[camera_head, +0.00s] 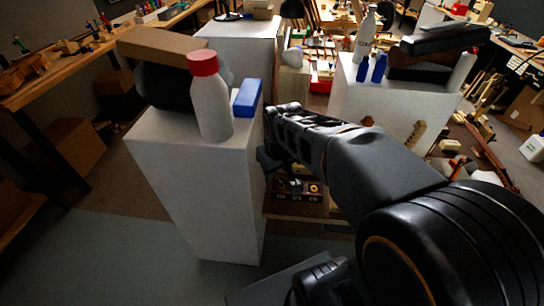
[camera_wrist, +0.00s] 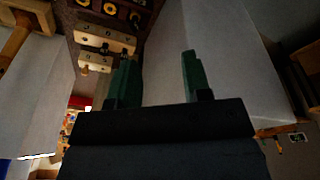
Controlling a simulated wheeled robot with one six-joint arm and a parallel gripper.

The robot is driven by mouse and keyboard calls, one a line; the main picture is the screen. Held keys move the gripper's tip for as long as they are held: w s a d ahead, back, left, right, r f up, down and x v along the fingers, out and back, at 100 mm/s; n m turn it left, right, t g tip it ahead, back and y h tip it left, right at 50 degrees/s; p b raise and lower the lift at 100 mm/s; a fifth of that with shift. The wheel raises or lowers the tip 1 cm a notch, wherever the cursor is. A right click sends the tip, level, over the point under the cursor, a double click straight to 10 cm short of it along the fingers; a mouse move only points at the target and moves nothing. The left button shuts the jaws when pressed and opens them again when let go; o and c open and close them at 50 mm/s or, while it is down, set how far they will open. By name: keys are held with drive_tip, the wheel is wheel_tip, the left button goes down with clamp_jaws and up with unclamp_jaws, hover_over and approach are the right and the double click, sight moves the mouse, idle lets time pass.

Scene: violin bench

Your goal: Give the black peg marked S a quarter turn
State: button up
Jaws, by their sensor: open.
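My gripper (camera_wrist: 157,60) shows in the wrist view with its two green fingers apart and nothing between them. In the head view my arm hides most of it. A pale wooden strip (camera_wrist: 117,43) with small dark marks lies beyond the left finger in the wrist view, with a second short strip (camera_wrist: 95,63) below it. Dark peg-like shapes stand at these strips, apart from the fingers. The marks are too small to read, so I cannot tell which peg is S. A dark panel with round knobs (camera_head: 297,188) shows below my arm in the head view.
A white pedestal (camera_head: 195,190) on the left bears a white bottle with a red cap (camera_head: 210,100), a blue block (camera_head: 247,98) and a brown box. Another white pedestal (camera_head: 350,97) stands at right. Pale walls flank the gripper in the wrist view.

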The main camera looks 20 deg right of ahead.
drive_tip(key=n+g, duration=0.2)
hover_over(282, 178)
wheel_tip(282, 178, down, 7)
wheel_tip(282, 178, down, 14)
drive_tip(key=shift+r, duration=0.2)
clamp_jaws()
idle(0.6)
